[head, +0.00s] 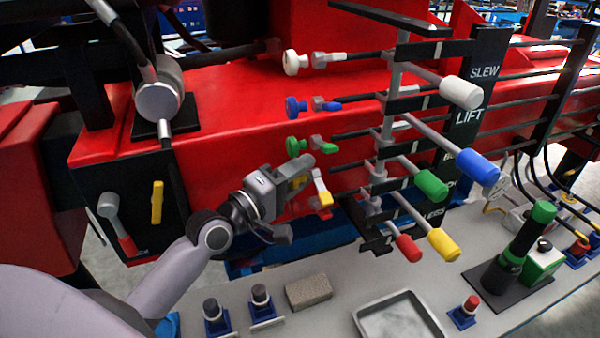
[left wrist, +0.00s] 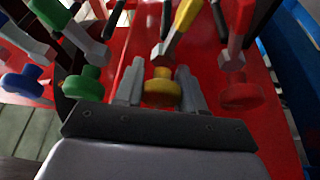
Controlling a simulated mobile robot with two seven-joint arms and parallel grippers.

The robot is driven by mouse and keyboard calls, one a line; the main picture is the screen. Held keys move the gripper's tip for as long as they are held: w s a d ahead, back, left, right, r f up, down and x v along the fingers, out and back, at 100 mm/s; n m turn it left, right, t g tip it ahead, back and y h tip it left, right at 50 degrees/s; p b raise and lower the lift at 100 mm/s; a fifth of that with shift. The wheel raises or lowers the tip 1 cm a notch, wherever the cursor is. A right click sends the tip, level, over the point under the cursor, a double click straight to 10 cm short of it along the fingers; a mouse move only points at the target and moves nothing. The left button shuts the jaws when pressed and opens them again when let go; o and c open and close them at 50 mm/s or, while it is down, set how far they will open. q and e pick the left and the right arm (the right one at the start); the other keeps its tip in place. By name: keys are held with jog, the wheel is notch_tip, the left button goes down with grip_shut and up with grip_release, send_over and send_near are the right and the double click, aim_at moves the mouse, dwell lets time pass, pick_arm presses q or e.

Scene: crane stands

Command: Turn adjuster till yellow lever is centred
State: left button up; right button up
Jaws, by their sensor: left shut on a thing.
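My left gripper (head: 303,172) reaches in from the left at the red panel. In the left wrist view its two fingers (left wrist: 161,88) are shut on the yellow adjuster (left wrist: 162,92), one on each side of the round knob. In the head view the gripper mostly hides this knob. The yellow lever (head: 444,243) sticks out toward the lower right, between the green lever (head: 428,186) and the red lever (head: 408,248). Its handle reaches farther right than those two. I cannot tell whether it is centred. My right gripper is not in view.
Green (left wrist: 82,85) and red (left wrist: 241,94) adjusters flank the yellow one closely. White (head: 291,62) and blue (head: 294,106) adjusters are higher up. Below, the grey bench holds a brick-like block (head: 309,291), an empty tray (head: 362,318) and a green torch (head: 526,235).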

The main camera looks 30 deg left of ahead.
pick_arm(q)
jog(key=shift+a+r, duration=0.15)
jog(key=shift+r, duration=0.05)
dwell(0.3)
jog(key=o, duration=1)
jog(key=shift+f, duration=0.15)
jog(key=shift+s+a+f, duration=0.1)
jog(key=shift+s+f, duration=0.05)
jog(key=shift+s, duration=0.1)
jog(key=shift+r+b+v, duration=0.2)
jog(key=shift+b+v, duration=0.55)
jog(key=shift+v, duration=2.55)
jog(key=shift+f, duration=0.1)
